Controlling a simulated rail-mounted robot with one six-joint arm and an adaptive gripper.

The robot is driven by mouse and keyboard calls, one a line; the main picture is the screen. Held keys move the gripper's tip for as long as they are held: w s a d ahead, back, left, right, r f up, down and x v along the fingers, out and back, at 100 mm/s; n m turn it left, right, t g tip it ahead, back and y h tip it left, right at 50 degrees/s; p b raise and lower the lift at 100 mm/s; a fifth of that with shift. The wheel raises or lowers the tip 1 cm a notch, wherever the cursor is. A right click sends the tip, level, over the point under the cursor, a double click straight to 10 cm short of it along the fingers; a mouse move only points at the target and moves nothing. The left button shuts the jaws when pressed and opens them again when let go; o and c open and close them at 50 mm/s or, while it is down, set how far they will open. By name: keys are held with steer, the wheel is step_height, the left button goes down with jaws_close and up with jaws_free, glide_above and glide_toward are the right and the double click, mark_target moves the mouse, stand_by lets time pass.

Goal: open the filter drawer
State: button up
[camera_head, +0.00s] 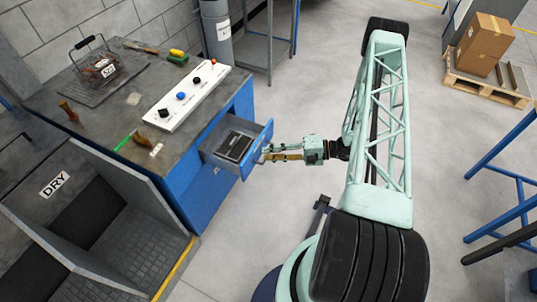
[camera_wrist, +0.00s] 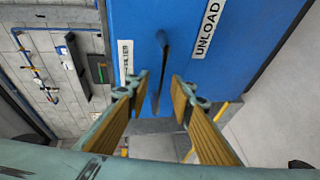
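The filter drawer (camera_head: 228,147) stands pulled out of the blue cabinet, with a dark rectangular filter (camera_head: 236,146) lying inside. My gripper (camera_head: 267,153) is just in front of the drawer's blue front panel. In the wrist view, my gripper (camera_wrist: 159,85) has its two fingers spread apart. The drawer's dark bar handle (camera_wrist: 161,70) shows between and beyond the fingertips; I see a gap on both sides of it. A label (camera_wrist: 126,60) that seems to read "FILTER" is left of the handle, and an "UNLOAD" label (camera_wrist: 206,30) is to the right.
The worktop (camera_head: 125,90) holds a wire basket (camera_head: 97,66), a white control panel (camera_head: 187,95) with knobs, and small tools. A grey "DRY" bin (camera_head: 55,186) is at lower left. A pallet of boxes (camera_head: 485,75) is at far right. Open floor lies right of the drawer.

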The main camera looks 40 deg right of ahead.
steer(key=v, duration=1.1)
steer(key=shift+s+d, duration=0.25)
steer(key=shift+r, duration=0.1)
stand_by(0.5)
steer(key=w+a+r+n+g, duration=0.25)
steer(key=r+n, duration=0.25)
steer(key=r, duration=0.4)
steer(key=w+a+r+n+g, duration=0.1)
steer(key=a+r+n+g, duration=0.3)
steer(key=r, duration=0.5)
steer(key=s+a+r+n+g+h, duration=0.2)
steer(key=a+r+n, duration=0.6)
steer(key=r, duration=0.5)
steer(key=s+a+r+n+g+h, duration=0.25)
steer(key=a+r+n, duration=0.5)
steer(key=r, duration=0.45)
steer(key=s+a+r+n+t+h, duration=0.2)
steer(key=s+a+r+n+h, duration=0.2)
steer(key=s+r+n, duration=0.6)
steer(key=s+a+r+n+t+h, duration=0.3)
steer(key=s+a+r+n, duration=0.3)
steer(key=s+r+n, duration=0.4)
steer(key=shift+s+h, duration=0.55)
steer(key=shift+s, duration=1.4)
